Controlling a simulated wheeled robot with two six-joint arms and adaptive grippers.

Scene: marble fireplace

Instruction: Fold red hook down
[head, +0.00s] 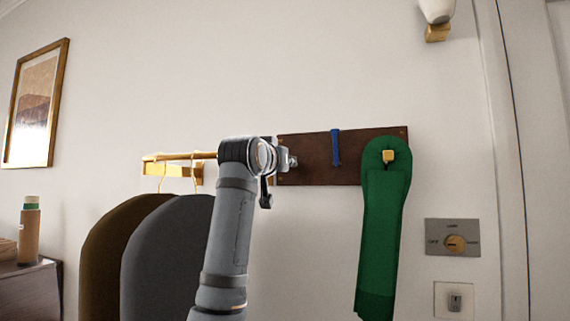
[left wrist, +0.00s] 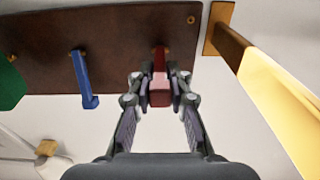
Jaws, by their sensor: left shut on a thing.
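The red hook (left wrist: 159,68) is on the dark wooden board in the left wrist view, in the middle. My left gripper (left wrist: 160,90) is shut on it, with a fingertip against each side. The hook sticks out from the board between the fingers. In the head view my left gripper (head: 287,160) is at the left end of the board (head: 304,148), and my arm and gripper hide the red hook there. My right gripper is in neither view.
A blue hook (head: 336,147) is on the same board. A green cloth item (head: 381,230) hangs from a yellow hook (head: 388,156) at the right. A brass rail (head: 172,170) with dark garments (head: 165,265) is at the left. A wall switch plate (head: 452,237) is lower right.

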